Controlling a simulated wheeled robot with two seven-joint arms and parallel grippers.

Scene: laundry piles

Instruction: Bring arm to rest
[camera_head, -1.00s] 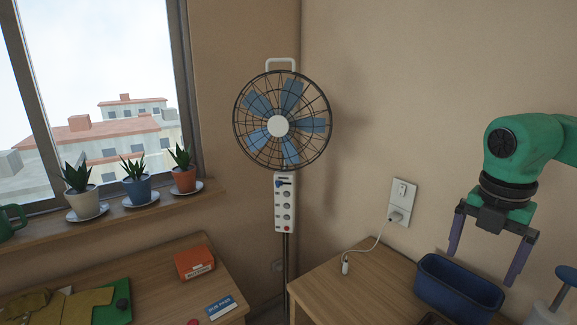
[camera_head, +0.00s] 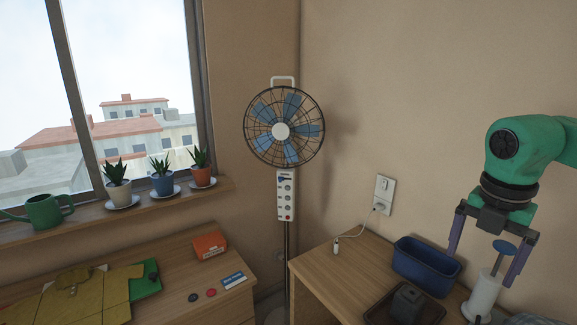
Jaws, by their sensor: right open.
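My right arm is green and comes in from the right edge. My right gripper (camera_head: 485,268) points down with its two purple fingers spread apart and nothing held between them. It is in front of the right-hand wooden table (camera_head: 335,275), near a blue bin (camera_head: 418,270) and a white bottle with a blue top (camera_head: 482,296). The bottle shows between the fingers, apparently without being gripped. My left gripper is out of view.
A standing fan (camera_head: 281,131) is in the corner. The left table (camera_head: 190,292) carries a yellow shirt (camera_head: 85,297) and an orange box (camera_head: 209,246). A dark tray (camera_head: 428,316) is at the bottom right. Potted plants (camera_head: 162,185) and a green watering can (camera_head: 45,211) line the sill.

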